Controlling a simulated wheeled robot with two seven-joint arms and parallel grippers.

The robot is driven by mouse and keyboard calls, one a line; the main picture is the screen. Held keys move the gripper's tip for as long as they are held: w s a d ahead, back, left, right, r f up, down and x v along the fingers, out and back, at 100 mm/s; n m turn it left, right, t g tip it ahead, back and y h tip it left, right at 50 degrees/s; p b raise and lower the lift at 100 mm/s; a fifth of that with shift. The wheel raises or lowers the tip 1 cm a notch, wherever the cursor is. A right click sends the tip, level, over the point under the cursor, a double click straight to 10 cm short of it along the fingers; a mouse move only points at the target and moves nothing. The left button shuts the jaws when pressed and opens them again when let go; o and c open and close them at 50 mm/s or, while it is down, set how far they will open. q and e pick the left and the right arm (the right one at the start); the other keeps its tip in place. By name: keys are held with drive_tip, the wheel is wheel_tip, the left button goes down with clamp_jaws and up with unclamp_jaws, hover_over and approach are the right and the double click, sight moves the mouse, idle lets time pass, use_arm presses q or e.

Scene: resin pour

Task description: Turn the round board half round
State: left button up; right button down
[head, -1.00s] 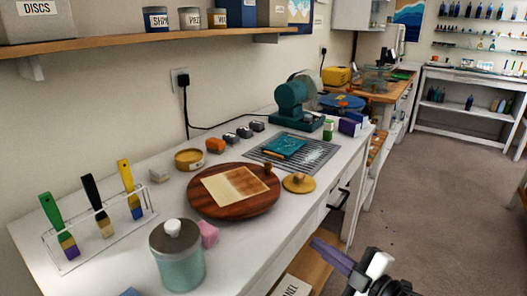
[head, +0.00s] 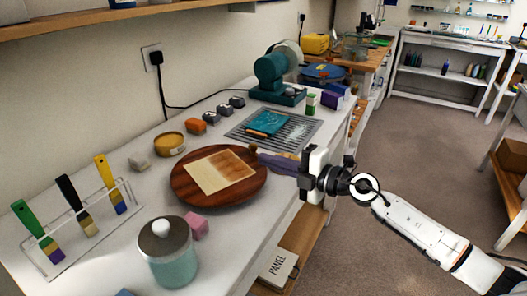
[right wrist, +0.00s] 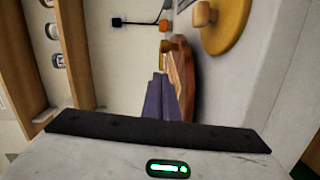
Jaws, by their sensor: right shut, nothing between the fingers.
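The round board (head: 240,190) is a dark red-brown wooden disc lying flat on the white bench. A pale square panel with a browner far part (head: 221,171) lies on it. A small wooden peg (head: 254,149) stands at its far right edge. My right gripper (head: 262,157) is shut and empty, its purple fingers reaching in from the right beside the peg. In the right wrist view, the fingertips (right wrist: 161,78) are beside the board's edge (right wrist: 184,75), below the peg (right wrist: 171,46). I cannot tell whether they touch. My left gripper is out of view.
A round yellow item with a knob (right wrist: 225,22) lies close by on the bench. A teal pot (head: 170,262) and pink block (head: 197,226) stand in front of the board. A brush rack (head: 85,232) is at left, a grille (head: 292,130) behind.

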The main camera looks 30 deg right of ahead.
drive_tip(key=w, duration=0.1)
drive_tip(key=w+b, duration=0.1)
drive_tip(key=w, duration=0.2)
drive_tip(key=shift+w+d+f, duration=0.15)
drive_tip(key=shift+d+f, duration=0.2)
drive_tip(key=shift+w, duration=0.2)
drive_tip(key=shift+w+d+r, duration=0.1)
drive_tip(key=shift+w+d, duration=0.05)
drive_tip(key=shift+w, duration=0.35)
drive_tip(key=shift+w+d+r, duration=0.1)
drive_tip(key=shift+w+d, duration=0.05)
drive_tip(key=shift+w, duration=0.35)
drive_tip(key=shift+w+f+p, duration=0.2)
drive_tip(key=shift+w+p, duration=0.1)
drive_tip(key=shift+w, duration=0.25)
